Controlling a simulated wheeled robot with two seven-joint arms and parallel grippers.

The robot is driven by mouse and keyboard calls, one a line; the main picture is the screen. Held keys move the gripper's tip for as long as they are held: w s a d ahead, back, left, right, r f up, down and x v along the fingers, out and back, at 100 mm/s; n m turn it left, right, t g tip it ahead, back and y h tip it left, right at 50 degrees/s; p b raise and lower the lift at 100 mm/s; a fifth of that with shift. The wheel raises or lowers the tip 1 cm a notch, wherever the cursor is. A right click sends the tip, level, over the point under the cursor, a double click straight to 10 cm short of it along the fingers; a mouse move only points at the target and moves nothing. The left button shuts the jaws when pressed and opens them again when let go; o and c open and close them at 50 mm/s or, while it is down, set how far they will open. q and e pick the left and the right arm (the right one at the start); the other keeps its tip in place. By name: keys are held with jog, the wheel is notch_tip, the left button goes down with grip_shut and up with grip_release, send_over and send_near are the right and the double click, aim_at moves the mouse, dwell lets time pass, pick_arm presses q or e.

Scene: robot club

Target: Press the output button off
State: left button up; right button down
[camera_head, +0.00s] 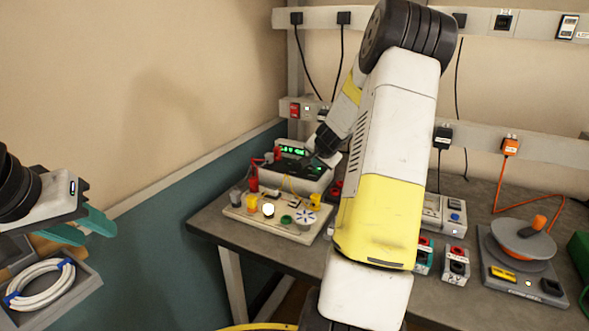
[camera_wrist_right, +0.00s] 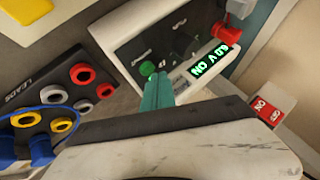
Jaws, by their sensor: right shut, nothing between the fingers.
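The power supply (camera_head: 310,182) stands at the back left of the bench, with a lit green display (camera_head: 292,151). In the right wrist view, the power supply (camera_wrist_right: 130,35) has a display (camera_wrist_right: 212,60) reading about "6.0 V ON". A small round green piece (camera_wrist_right: 147,68) is on its front; I cannot tell whether it is the output button. My right gripper (camera_wrist_right: 157,90) is shut and empty, its teal fingertips at or just beside the green piece; contact is unclear. My left gripper (camera_head: 80,228) looks open and empty at far left.
A component board (camera_head: 270,226) stands in front of the supply. A leads box (camera_wrist_right: 75,95) with coloured sockets is beside it. A red ON/OFF switch (camera_wrist_right: 266,112) is on the other side. A cable reel (camera_head: 522,235) stands at right. A tray (camera_head: 85,283) holds coiled white cable.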

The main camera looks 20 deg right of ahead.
aim_at(316, 172)
jog(key=shift+f, duration=0.1)
jog(key=shift+f, duration=0.4)
dwell(0.4)
jog(key=shift+r, duration=0.5)
jog(key=shift+r, duration=3)
